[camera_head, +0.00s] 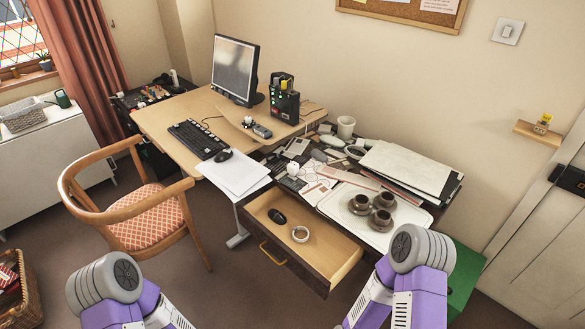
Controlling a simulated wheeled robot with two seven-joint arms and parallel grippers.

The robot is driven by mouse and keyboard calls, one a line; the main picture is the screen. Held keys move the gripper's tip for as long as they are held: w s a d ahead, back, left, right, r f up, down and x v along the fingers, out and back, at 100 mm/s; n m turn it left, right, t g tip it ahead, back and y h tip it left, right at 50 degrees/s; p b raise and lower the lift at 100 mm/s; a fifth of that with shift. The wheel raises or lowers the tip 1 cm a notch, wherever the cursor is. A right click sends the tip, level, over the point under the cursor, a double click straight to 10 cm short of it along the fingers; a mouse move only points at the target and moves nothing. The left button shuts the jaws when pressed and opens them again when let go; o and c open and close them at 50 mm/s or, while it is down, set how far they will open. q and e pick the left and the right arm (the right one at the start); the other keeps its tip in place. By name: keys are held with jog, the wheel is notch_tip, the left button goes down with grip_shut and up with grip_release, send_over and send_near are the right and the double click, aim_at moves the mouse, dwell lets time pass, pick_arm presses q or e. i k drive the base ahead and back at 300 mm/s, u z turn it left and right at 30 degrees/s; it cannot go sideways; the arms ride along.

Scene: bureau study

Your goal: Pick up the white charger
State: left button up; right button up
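I cannot tell for certain which thing is the white charger. A small white item (292,169) stands among the clutter on the lower desk top, just behind the open drawer. Another small white item (248,121) sits on the wooden desk in front of the monitor. My purple arms with grey rounded joints show at the bottom left and bottom right. Neither gripper's fingers show.
The wooden desk (165,117) bears a monitor (235,68), a keyboard (198,139) and papers (235,174). A tray (340,212) with brown cups stands right of the drawer. A wooden armchair (140,215) stands at left. A green box (462,280) stands at right.

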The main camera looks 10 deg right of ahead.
aim_at(294, 167)
jog(key=z, duration=1.8)
jog(key=i, duration=0.9)
jog(key=u, duration=1.95)
